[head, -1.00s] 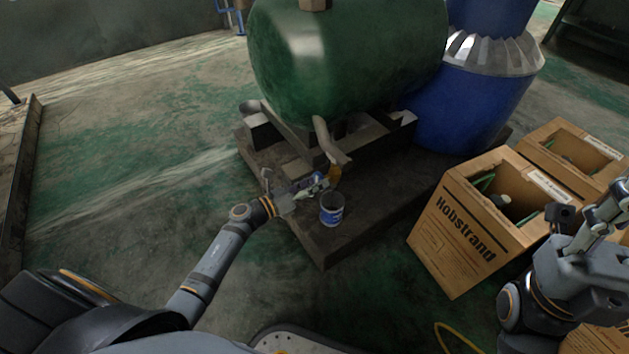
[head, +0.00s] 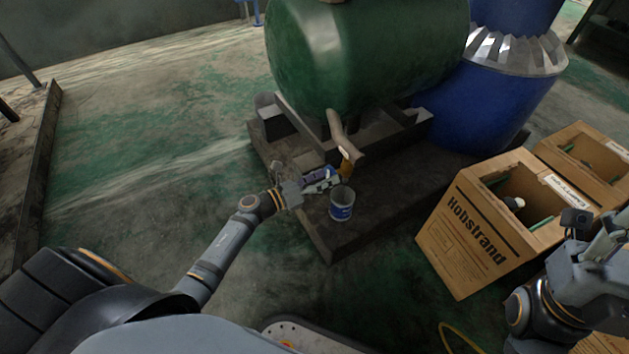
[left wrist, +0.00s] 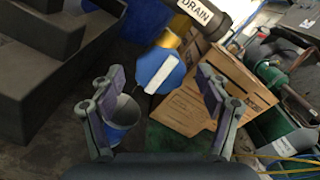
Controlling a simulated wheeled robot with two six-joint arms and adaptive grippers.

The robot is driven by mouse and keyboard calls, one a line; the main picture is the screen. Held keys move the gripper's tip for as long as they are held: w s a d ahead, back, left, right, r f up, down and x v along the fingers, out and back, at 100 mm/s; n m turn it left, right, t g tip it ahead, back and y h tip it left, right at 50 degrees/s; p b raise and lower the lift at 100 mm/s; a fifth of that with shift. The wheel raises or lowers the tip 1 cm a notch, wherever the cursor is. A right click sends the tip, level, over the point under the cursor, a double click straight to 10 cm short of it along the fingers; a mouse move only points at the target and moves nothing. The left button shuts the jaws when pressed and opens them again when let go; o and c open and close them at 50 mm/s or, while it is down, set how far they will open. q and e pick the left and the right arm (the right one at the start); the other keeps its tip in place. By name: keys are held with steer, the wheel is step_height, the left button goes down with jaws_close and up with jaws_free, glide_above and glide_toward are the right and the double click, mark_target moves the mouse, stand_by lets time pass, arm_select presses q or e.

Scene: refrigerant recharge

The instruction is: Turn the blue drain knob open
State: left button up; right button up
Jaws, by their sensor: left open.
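In the left wrist view the blue drain knob (left wrist: 161,72) with a white bar across its face sits on a brass fitting below a pipe labelled DRAIN (left wrist: 205,12). My left gripper (left wrist: 163,88) is open, with a finger toward each side of the knob; whether either touches it I cannot tell. In the head view the left gripper (head: 322,182) is by the end of the drain pipe (head: 342,140) under the green tank, and the knob is hardly visible.
A blue and white bucket (head: 342,204) stands on the dark platform (head: 385,205) below the pipe, close to the left gripper. The green tank (head: 365,55) is above. Cardboard boxes (head: 478,235) stand to the right. The floor at left is clear.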

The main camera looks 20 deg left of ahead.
arm_select(q)
steer(key=v, duration=1.1)
steer(key=shift+s, duration=0.2)
steer(key=shift+a, duration=0.15)
